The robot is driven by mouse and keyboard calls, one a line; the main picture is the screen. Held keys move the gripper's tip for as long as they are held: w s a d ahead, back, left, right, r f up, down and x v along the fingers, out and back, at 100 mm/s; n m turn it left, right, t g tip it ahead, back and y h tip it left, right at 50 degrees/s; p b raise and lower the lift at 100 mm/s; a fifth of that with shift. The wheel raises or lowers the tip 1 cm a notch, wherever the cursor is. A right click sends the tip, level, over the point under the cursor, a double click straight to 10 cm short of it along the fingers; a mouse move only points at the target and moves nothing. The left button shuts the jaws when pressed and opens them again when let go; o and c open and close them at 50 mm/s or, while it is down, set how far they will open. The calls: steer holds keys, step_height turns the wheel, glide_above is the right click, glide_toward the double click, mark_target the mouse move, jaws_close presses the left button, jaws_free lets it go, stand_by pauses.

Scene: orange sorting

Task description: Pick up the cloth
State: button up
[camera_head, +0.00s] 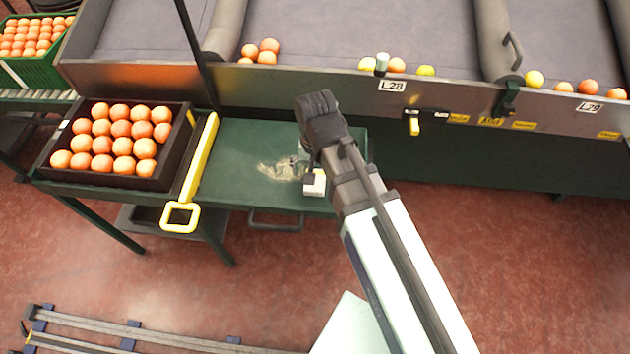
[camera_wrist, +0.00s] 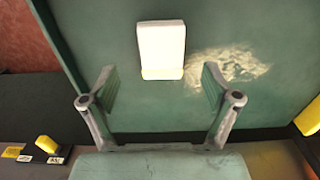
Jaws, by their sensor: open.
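A white, folded, block-like piece that looks like the cloth (camera_head: 315,184) lies on the green tabletop (camera_head: 235,150), close to its front edge. In the wrist view the cloth (camera_wrist: 162,45) is a white rectangle with a yellowish lower edge. My gripper (camera_head: 308,172) is over the table at the cloth and partly covers it in the head view. In the wrist view my gripper (camera_wrist: 158,80) has its two fingers spread wide, with nothing between them. The cloth shows beyond the fingertips, roughly centred between them.
A pale powdery patch (camera_head: 280,170) marks the tabletop left of the cloth. A yellow-handled bar (camera_head: 203,160) and a dark crate (camera_head: 98,183) of oranges stand further left. The sorting machine's front panel (camera_head: 280,90) rises behind the table.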

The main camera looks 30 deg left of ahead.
steer(key=shift+w+a+f, duration=0.1)
steer(key=shift+f, duration=2.1)
steer(key=c, duration=1.2)
steer(key=shift+c, duration=0.2)
steer(key=shift+r, duration=0.15)
step_height(320, 180, up, 20)
steer(key=shift+p, duration=0.4)
